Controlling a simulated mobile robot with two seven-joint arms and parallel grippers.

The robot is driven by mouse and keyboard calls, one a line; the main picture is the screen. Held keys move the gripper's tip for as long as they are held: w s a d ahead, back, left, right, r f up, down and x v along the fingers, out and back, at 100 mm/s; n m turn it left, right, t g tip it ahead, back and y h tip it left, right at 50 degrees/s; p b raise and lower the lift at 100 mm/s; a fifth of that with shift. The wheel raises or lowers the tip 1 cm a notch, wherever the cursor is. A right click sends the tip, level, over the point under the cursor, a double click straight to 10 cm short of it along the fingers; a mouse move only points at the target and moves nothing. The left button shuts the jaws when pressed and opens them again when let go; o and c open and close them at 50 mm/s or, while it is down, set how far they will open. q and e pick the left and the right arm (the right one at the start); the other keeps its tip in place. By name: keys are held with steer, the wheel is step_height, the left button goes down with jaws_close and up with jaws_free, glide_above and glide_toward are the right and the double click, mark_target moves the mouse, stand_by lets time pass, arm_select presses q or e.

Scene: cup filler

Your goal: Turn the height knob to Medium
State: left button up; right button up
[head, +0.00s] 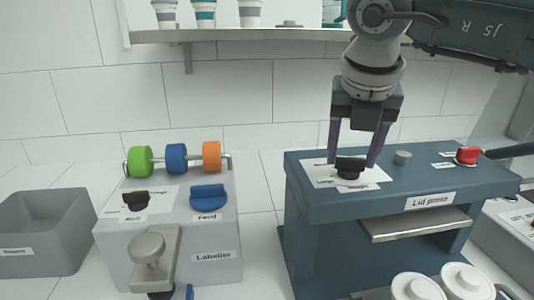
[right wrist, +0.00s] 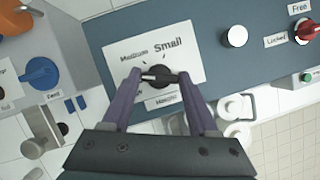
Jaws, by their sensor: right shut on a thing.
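The black height knob (head: 349,169) sits on a white label plate (head: 318,174) on top of the blue lid press (head: 400,192). In the right wrist view the knob (right wrist: 160,77) has a pale pointer mark toward the left, below the word Medium (right wrist: 133,54). The word Small (right wrist: 169,44) is at the upper right of the plate, and a smaller label (right wrist: 163,101) lies below the knob. My right gripper (head: 352,162) points down with its purple fingers on either side of the knob, shut on it. My left gripper is out of view.
A grey cylinder (head: 403,157) and a red lever knob (head: 467,155) stand farther right on the press. The labeller (head: 215,255) with coloured rolls is at the left, beside a grey bin (head: 45,240). A shelf (head: 250,35) with cups runs above.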

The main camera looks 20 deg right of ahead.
steer(key=m+g+h+b, duration=0.1)
steer(key=m+b, duration=0.1)
steer(key=m, duration=0.2)
steer(key=shift+w+a+b, duration=0.15)
steer(key=shift+b, duration=0.15)
steer(key=shift+m+g+b, duration=0.7)
steer(key=shift+m, duration=0.9)
steer(key=o, duration=1.4)
steer(key=shift+r, duration=0.1)
